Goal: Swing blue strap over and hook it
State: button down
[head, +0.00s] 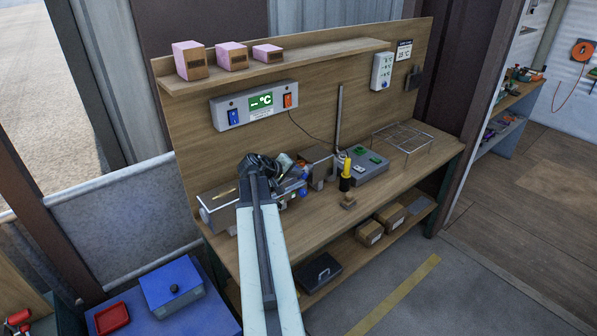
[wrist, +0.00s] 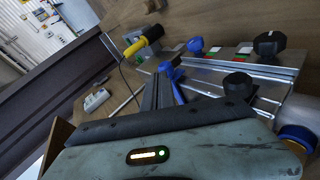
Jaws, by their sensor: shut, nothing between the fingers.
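My gripper (head: 262,165) is over the left part of the workbench, at a metal fixture. In the wrist view its dark fingers (wrist: 161,88) are close together with nothing held. A blue strap-like piece (wrist: 172,72) lies right by the fingertips; I cannot tell whether it touches them. A blue knob (wrist: 195,45) is just beyond it. The fixture's metal plate (wrist: 240,70) carries black knobs (wrist: 270,42). A blue-capped metal cylinder (wrist: 297,138) is at the lower right. In the head view my arm and gripper hide much of the fixture, and the strap's hook cannot be made out.
A yellow-handled tool (head: 346,172) stands on the bench (head: 395,175) right of the fixture, beside a grey box (head: 368,167). A wire rack (head: 403,137) is farther right. A control panel (head: 255,105) and a shelf (head: 290,66) with pink-topped boxes are behind. The front right bench top is clear.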

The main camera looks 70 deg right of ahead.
jog(key=p+v, duration=0.6)
jog(key=v, duration=0.6)
jog(key=shift+a, duration=0.25)
jog(key=shift+s+r, duration=0.1)
